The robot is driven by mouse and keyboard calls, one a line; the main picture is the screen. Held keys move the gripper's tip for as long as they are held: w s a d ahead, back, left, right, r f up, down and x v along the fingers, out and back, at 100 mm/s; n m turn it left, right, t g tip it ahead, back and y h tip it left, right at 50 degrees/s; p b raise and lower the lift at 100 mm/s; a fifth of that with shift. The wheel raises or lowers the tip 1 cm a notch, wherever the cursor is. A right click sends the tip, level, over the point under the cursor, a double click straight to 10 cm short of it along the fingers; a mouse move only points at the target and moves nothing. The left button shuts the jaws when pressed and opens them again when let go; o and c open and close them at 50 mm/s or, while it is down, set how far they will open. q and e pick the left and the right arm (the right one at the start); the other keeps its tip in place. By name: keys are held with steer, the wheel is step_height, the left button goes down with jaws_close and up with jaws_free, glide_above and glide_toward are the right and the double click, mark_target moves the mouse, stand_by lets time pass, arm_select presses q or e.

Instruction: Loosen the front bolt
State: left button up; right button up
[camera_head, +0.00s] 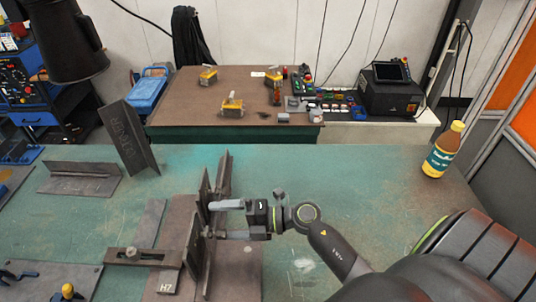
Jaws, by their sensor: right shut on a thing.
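A dark clamp bar (150,258) lies across steel plates at the front left of the green table, with a bolt head (131,254) on it. I cannot tell for sure that this is the front bolt. Upright steel plates (222,172) stand just right of the bar. My right gripper (222,220) reaches in from the right, its two fingers apart, with their tips at an upright steel plate (205,185). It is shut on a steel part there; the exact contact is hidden. My left gripper is not in view.
An angled steel piece (129,138) and a T-shaped piece (80,178) stand at the left. A yellow-capped bottle (442,150) stands at the table's right edge. A brown bench (190,105) with yellow parts is behind. The green table (330,180) is clear in its middle.

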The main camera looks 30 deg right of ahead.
steer(key=shift+d+r, duration=0.15)
steer(key=shift+r, duration=0.3)
steer(key=shift+v, duration=0.9)
steer(key=shift+c, duration=0.8)
steer(key=shift+s+d+f, duration=0.15)
steer(key=shift+s+d, duration=0.55)
steer(key=shift+s, duration=0.1)
steer(key=c, duration=0.6)
steer(key=f+b+v, duration=0.1)
steer(key=v, duration=1.5)
steer(key=shift+f, duration=0.45)
steer(key=shift+d, duration=0.1)
